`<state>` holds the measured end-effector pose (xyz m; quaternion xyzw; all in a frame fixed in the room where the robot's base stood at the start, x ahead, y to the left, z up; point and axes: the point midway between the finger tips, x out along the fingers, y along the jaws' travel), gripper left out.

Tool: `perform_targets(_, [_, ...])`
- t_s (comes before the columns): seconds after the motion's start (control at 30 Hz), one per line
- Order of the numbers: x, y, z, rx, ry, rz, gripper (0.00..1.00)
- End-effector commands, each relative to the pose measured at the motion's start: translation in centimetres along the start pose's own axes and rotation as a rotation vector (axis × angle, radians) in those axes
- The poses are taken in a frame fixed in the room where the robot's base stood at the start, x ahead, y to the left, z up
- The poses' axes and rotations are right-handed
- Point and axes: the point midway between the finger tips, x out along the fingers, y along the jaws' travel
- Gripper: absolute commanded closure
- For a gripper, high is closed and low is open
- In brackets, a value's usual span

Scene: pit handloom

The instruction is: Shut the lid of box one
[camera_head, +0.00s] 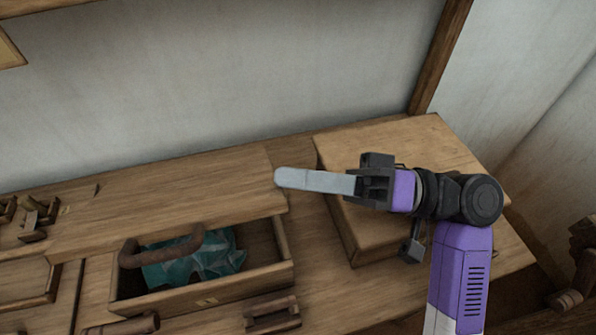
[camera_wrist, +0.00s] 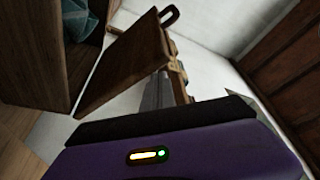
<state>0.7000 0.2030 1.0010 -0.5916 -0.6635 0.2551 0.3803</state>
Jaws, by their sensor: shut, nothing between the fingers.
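An open wooden box (camera_head: 205,297) stands at the bench front with crumpled teal material (camera_head: 195,262) inside. I take it to be box one; no label is readable. A broad wooden panel (camera_head: 165,200), apparently its raised lid, lies behind the opening. A dark curved handle (camera_head: 165,246) shows in front of the panel. In the wrist view the lid (camera_wrist: 130,70) is tilted open beside the box (camera_wrist: 35,55), with a loop handle at its top. My gripper (camera_head: 280,178) is shut and empty, its tip at the panel's right end. Whether it touches is unclear.
A closed wooden box (camera_head: 400,140) sits at the right, under and behind my gripper. A wooden block (camera_head: 272,314) lies in front of the open box. Small wooden pieces (camera_head: 35,220) are at the far left. A pale wall (camera_head: 230,70) bounds the back.

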Motion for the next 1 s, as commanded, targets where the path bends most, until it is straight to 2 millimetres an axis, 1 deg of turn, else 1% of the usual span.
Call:
perform_targets(0.3, [0.0, 0.0, -0.1, 0.0, 0.0, 0.0, 1.0])
perform_targets(0.47, [0.3, -1.0, -0.8, -0.002, 0.0, 0.0, 1.0])
perform_targets(0.57, [0.6, -2.4, -1.8, -0.006, -0.001, 0.0, 1.0])
perform_targets(1.0, [2.6, -10.2, -7.5, -0.007, -0.001, 0.0, 1.0])
